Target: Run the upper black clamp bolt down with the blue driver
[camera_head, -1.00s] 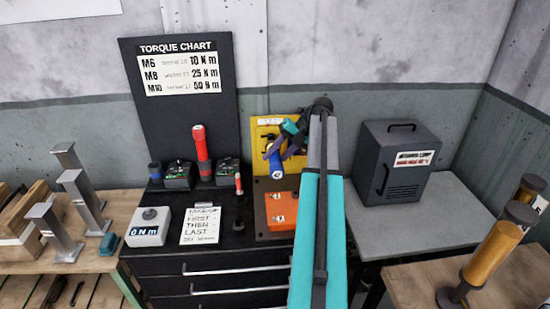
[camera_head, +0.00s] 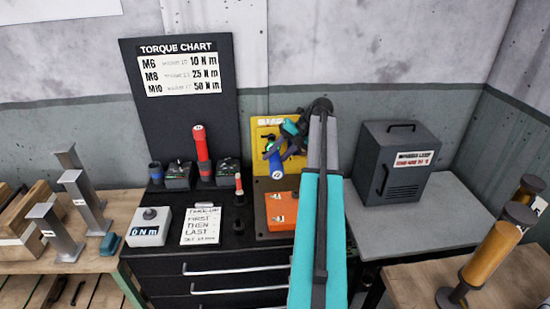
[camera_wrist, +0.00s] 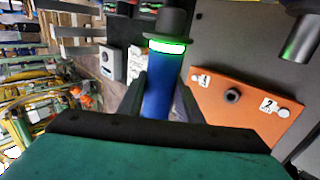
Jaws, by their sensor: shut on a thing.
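My gripper (camera_wrist: 165,105) is shut on the blue driver (camera_wrist: 157,92), with a finger on each side of its shaft. The driver has a black flanged end and a lit green-white ring, and its black end lies at the top of the wrist view. In the head view the blue driver (camera_head: 277,168) hangs from my gripper in front of the yellow board (camera_head: 260,128). An orange plate (camera_wrist: 225,88) has tags 1 and 2 and a dark round fitting (camera_wrist: 232,96) between them. I cannot tell which part is the upper black clamp bolt.
A red driver (camera_head: 201,145) stands upright on the black cabinet. A 0 N m box (camera_head: 149,227) and a note card (camera_head: 201,224) lie at the front. A grey metal box (camera_head: 395,165) stands to the right. My arm hides part of the cabinet top.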

